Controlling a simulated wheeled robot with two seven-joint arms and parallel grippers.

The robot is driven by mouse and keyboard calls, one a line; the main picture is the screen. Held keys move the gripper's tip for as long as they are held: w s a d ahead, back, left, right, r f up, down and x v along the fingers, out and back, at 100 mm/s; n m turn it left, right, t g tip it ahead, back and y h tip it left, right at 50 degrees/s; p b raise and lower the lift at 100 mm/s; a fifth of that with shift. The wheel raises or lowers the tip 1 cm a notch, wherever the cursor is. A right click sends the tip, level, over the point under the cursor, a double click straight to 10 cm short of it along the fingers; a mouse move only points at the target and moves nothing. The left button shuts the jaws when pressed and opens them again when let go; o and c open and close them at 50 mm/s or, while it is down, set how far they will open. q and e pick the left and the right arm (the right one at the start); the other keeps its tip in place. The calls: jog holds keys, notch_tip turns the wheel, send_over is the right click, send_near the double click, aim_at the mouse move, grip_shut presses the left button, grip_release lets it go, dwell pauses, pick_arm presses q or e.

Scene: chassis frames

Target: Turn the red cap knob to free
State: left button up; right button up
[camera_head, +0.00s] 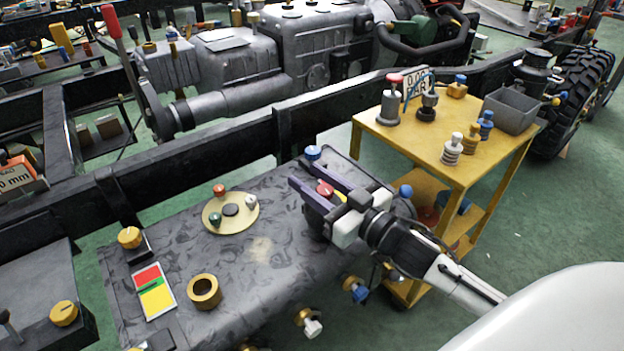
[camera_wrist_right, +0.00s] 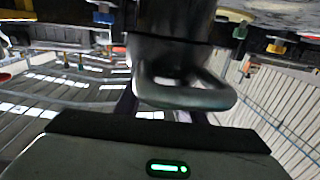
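A red-topped knob (camera_head: 324,188) shows between the fingers of my right gripper, over the far right part of the dark mottled tank (camera_head: 200,250). My right gripper (camera_head: 312,182) has its two dark fingers apart, one on each side of the red top. I cannot tell whether they touch it. The knob's lower part is hidden by the fingers. A smaller red knob (camera_head: 219,189) stands on a round cream plate (camera_head: 214,219) on the tank, with a green and a white knob. In the right wrist view, a dark loop-shaped part (camera_wrist_right: 185,97) fills the middle. My left gripper is not in view.
A blue-capped fitting (camera_head: 312,153) stands just beyond the right fingers. A yellow cart (camera_head: 440,170) carrying several fittings, one red-topped (camera_head: 393,80), stands to the right. A black frame rail (camera_head: 215,150) runs behind the tank. A brass ring (camera_head: 203,290) and red-yellow card (camera_head: 154,291) lie left.

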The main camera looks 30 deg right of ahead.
jog(key=c, duration=0.7)
jog(key=shift+a+r+n+y+p, duration=0.2)
jog(key=shift+n+y+p, duration=0.3)
jog(key=shift+y+p, duration=0.2)
jog(key=shift+c, duration=0.2)
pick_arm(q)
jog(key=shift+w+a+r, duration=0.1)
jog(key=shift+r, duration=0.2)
pick_arm(e)
jog(key=shift+s+f+n+g+y, duration=0.15)
jog(key=shift+n+g+y, duration=0.15)
jog(key=shift+y, duration=0.2)
jog(key=o, duration=1)
jog(key=shift+a, duration=0.1)
jog(key=shift+o, duration=0.2)
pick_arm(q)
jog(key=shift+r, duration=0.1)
